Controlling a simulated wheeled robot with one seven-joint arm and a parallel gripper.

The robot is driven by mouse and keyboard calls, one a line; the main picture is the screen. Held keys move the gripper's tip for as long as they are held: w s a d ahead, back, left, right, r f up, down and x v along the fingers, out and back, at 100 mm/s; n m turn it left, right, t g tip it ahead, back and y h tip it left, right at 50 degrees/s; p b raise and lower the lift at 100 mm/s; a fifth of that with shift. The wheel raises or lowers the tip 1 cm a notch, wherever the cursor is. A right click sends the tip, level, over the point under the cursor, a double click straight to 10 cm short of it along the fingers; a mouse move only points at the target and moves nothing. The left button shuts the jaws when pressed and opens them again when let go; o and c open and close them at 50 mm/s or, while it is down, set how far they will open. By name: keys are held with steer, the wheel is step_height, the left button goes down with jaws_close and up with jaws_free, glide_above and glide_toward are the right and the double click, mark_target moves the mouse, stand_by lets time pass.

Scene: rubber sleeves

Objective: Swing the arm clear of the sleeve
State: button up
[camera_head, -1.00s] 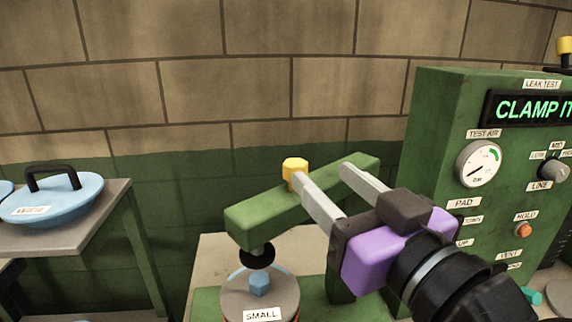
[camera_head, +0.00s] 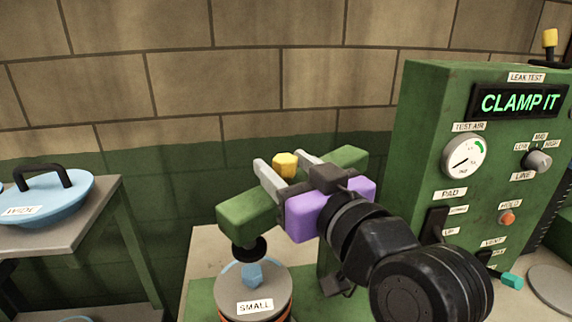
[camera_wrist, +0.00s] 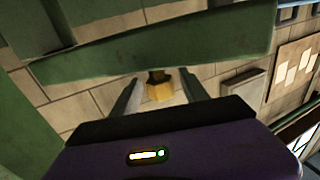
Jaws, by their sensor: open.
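The green swing arm (camera_head: 243,214) reaches across above the sleeve, with a black pad (camera_head: 249,249) under its left end. A yellow knob (camera_head: 285,165) stands on the arm; in the wrist view the knob (camera_wrist: 159,90) shows between my fingers. The pad hangs just over a blue hex piece (camera_head: 252,274) on a grey round plate (camera_head: 272,284) labelled SMALL. An orange-red rim (camera_head: 287,313) of the sleeve shows below that plate; the rest is out of frame. My purple gripper (camera_head: 281,162) is open, its fingers either side of the knob. I cannot tell whether they touch it.
A green leak test panel (camera_head: 425,130) stands at the right; its display (camera_head: 520,101) reads CLAMP IT. A side table (camera_head: 85,228) at the left holds a blue lidded piece (camera_head: 60,195) labelled WIDE. A brick wall closes off the back.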

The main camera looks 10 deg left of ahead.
jaws_close()
stand_by(1.4)
